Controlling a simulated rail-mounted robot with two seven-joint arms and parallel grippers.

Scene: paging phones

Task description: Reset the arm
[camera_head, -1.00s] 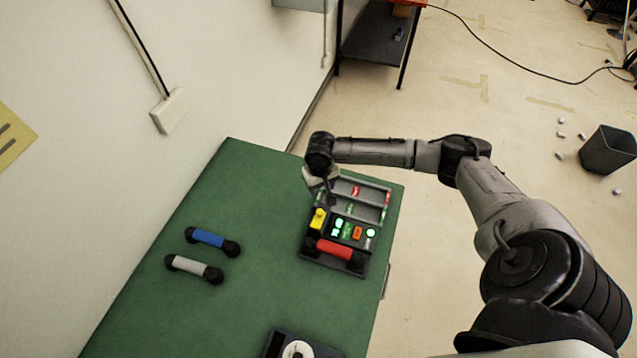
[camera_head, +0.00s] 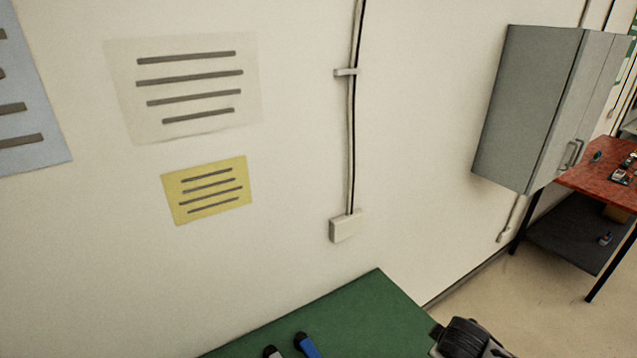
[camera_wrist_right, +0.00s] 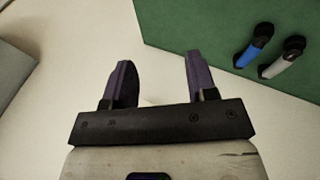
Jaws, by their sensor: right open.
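My right gripper (camera_wrist_right: 160,64) is open and empty in the right wrist view, its two dark fingers apart. Its fingers appear over the floor and the edge of the green table (camera_wrist_right: 185,28). A blue handset (camera_wrist_right: 251,52) and a grey-white handset (camera_wrist_right: 277,66) lie on the table at upper right there, apart from the gripper. In the head view, their ends show at the bottom edge, blue (camera_head: 309,346) and grey-white (camera_head: 271,352). Part of my right arm shows at the bottom right there. The phone base and red handset are out of view. My left gripper is not in view.
In the head view, a grey wall cabinet (camera_head: 530,105) hangs at right, near a red-topped table (camera_head: 590,182) with a dark lower shelf (camera_head: 572,243). A wall box (camera_head: 346,226) with a cable and paper notices (camera_head: 207,190) are on the wall.

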